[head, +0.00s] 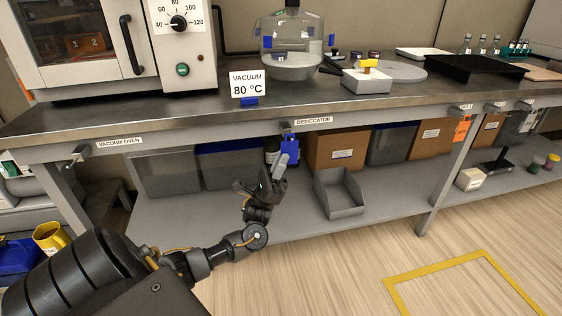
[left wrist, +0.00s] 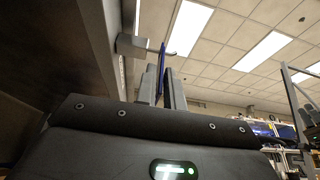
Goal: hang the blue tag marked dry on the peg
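The blue tag (head: 291,144) is at the front edge of the bench, just below the peg (head: 285,126) left of the DESICCATOR label. Its writing is not readable. My left gripper (head: 284,160) reaches up from below with its fingers on the tag's lower part. In the left wrist view the tag (left wrist: 161,58) is seen edge-on between the finger ends (left wrist: 162,85), and the peg (left wrist: 132,46) has a rod with an upturned tip. The tag's top overlaps the rod; I cannot tell whether the rod passes through its hole. My right gripper is not in view.
An orange tag (head: 461,129) hangs farther right along the bench edge. Another peg (head: 80,150) is by the VACUUM OVEN label. Bins, cardboard boxes (head: 336,146) and an open grey tray (head: 339,194) stand on the shelf below. A desiccator (head: 292,45) stands above.

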